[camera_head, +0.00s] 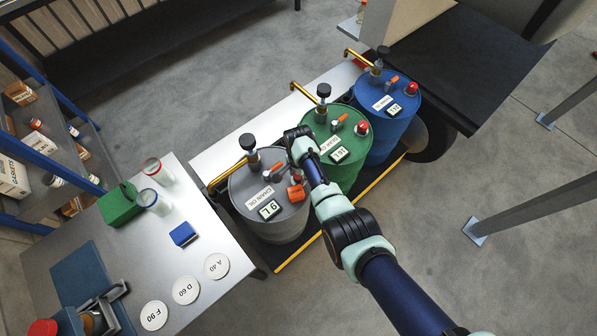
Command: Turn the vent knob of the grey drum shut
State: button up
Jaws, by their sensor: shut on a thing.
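The grey drum (283,228) stands at the left end of the row of three drums. It bears a "CHAIN OIL" label and a display reading 9 L (269,209). Its orange-red vent knob (296,194) is on the right part of the lid, partly covered by my gripper. An orange-handled lever (274,167) and a black-topped pump with a brass spout (248,143) are also on this lid. My gripper (296,182) is small and partly hidden below my wrist. It is at the vent knob, shut on it; the knob's turn angle cannot be read.
A green drum (346,173) and a blue drum (392,130) stand close to the right, with similar pumps, levers and red knobs. A metal table (215,234) at the left holds jars, a green box and lettered discs. A yellow-edged tray (324,233) lies under the drums.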

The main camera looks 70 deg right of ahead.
jog(key=o, duration=1.1)
jog(key=shift+o, duration=0.2)
notch_tip(320, 180, up, 12)
